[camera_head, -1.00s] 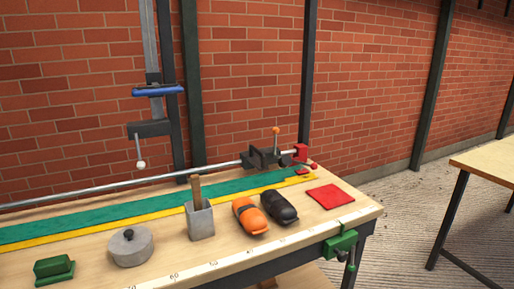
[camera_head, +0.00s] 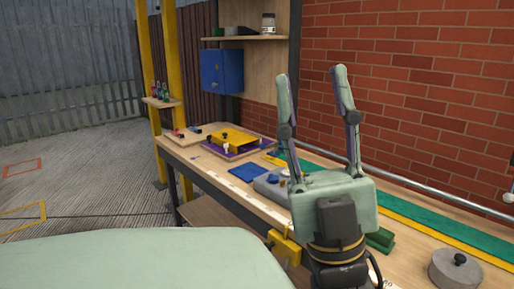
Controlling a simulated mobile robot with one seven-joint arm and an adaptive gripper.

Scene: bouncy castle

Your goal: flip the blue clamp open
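My gripper (camera_head: 312,74) points upward at the centre right, its two fingers wide apart with nothing between them. It appears in front of the workbench (camera_head: 222,182). I cannot make out a clearly blue clamp now. A small blue piece (camera_head: 194,157) lies near the bench's front edge, too small to identify. A yellow clamp (camera_head: 286,247) sits on the front edge, left of my wrist. A yellow fixture (camera_head: 233,138) with small dark and white parts stands on a purple board at the bench's far end. My gripper and wrist hide part of the bench.
A blue cabinet (camera_head: 222,70) hangs above the far end, below a wooden shelf (camera_head: 250,38). A blue cloth (camera_head: 245,172) and a grey block (camera_head: 270,188) lie on the bench. A round lidded pot (camera_head: 457,269) stands at right. Open floor (camera_head: 90,165) lies at left.

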